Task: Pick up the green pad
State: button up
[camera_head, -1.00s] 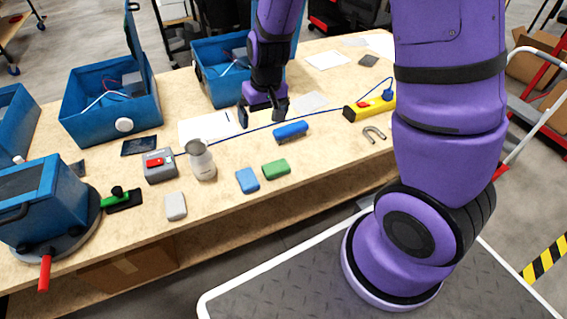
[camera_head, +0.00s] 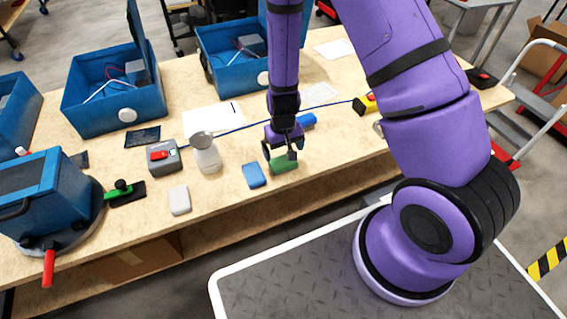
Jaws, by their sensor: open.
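The green pad (camera_head: 284,165) lies on the wooden workbench, near its front edge. My gripper (camera_head: 280,157) points down right over the pad, with its two black fingers apart and open. The fingers hide part of the pad's top, and I cannot tell whether they touch it. The pad appears to lie flat on the bench.
A blue pad (camera_head: 254,175) lies just left of the green one, and a white pad (camera_head: 180,200) farther left. A blue cylinder (camera_head: 306,121) lies behind my gripper. A silver-topped container (camera_head: 206,155) and a grey box (camera_head: 163,157) stand to the left.

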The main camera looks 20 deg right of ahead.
aim_at(283, 161)
jog(key=shift+f, duration=3)
jog(key=c, duration=0.6)
jog(key=shift+r, duration=0.1)
